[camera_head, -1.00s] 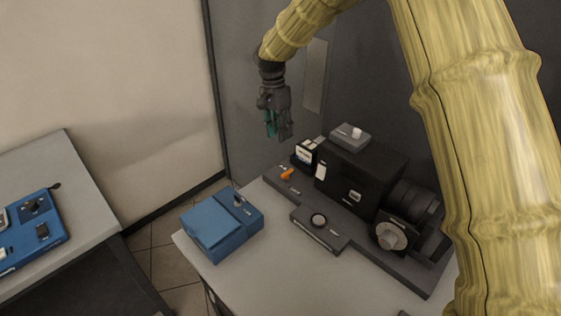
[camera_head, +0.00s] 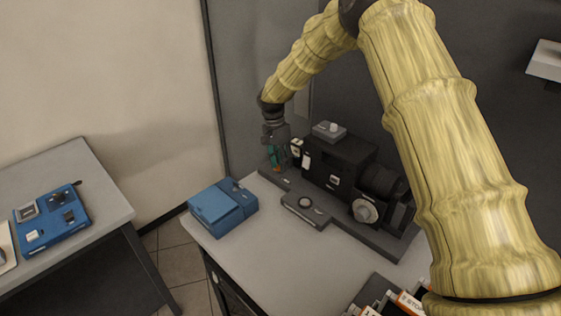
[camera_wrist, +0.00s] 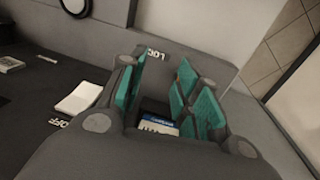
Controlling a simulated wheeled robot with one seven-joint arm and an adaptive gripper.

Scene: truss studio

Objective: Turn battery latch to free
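My gripper (camera_head: 274,158) points down at the left end of the dark camera rig, beside the battery (camera_head: 296,148). The orange latch is mostly covered by my gripper in the head view; only a small orange bit (camera_head: 277,169) shows at the fingertips. In the wrist view, my gripper (camera_wrist: 160,95) has its teal pads apart, with a gap between them. A blue and white label (camera_wrist: 158,127), seemingly on the battery, shows low between the fingers. Lettering starting "LOC" (camera_wrist: 155,53) is printed on the plate beyond. I cannot tell whether the pads touch the latch.
The black camera body (camera_head: 342,160) and its lens (camera_head: 383,180) stand right of my gripper. A blue case (camera_head: 222,207) sits to the left on the bench (camera_head: 262,255). A side table (camera_head: 105,203) holds a blue device (camera_head: 55,217). Labelled items (camera_head: 410,303) lie at the front.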

